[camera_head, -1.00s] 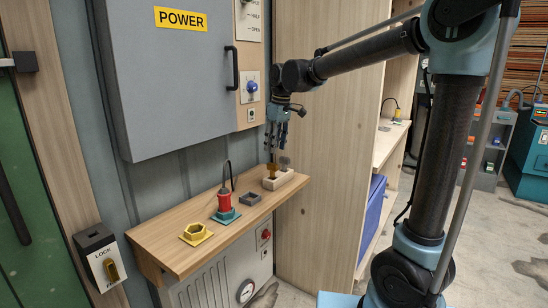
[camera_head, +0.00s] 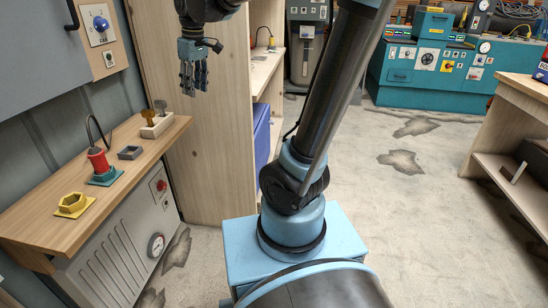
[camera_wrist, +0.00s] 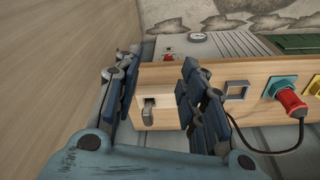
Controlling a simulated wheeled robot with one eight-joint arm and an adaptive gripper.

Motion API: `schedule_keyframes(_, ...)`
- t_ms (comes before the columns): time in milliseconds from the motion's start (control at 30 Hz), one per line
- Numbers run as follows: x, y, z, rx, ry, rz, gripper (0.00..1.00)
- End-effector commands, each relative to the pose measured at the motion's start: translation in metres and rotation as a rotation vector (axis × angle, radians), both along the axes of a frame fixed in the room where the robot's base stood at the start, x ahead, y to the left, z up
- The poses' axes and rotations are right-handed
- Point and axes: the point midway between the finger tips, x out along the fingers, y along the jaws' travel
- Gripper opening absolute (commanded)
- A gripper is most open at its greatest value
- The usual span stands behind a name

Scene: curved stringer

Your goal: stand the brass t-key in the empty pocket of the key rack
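The brass t-key (camera_head: 148,115) stands upright in the near-left part of the pale key rack (camera_head: 157,129) in the head view. A grey key (camera_head: 160,105) stands beside it in the same rack. My gripper (camera_head: 194,88) hangs fingers down, apart from the rack, higher and to its right in the picture. In the wrist view my gripper (camera_wrist: 158,100) is open, with nothing between its fingers. The rack (camera_wrist: 146,121) and a grey-looking key (camera_wrist: 149,109) show beyond the gap. The brass key cannot be made out there.
The wooden shelf (camera_head: 95,185) also holds a grey square socket (camera_head: 130,152), a red plug (camera_head: 98,161) on a teal base with a black cable, and a yellow hex socket (camera_head: 74,205). A wooden panel (camera_head: 205,150) stands right of the shelf. Floor on the right is open.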

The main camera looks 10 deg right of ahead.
Motion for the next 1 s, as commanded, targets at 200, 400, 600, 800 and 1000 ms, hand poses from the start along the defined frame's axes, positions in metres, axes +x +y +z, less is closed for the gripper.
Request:
schedule_keyframes(200,-0.041,-0.082,-0.035,0.004,-0.006,-0.206,0.38)
schedule_keyframes(400,-0.084,-0.141,-0.075,0.009,-0.012,-0.388,0.38)
schedule_keyframes(600,-0.130,-0.186,-0.123,0.012,-0.020,-0.570,0.38)
schedule_keyframes(800,-0.171,-0.216,-0.170,0.016,-0.027,-0.728,0.38)
schedule_keyframes(1000,-0.191,-0.226,-0.196,0.017,-0.031,-0.810,0.38)
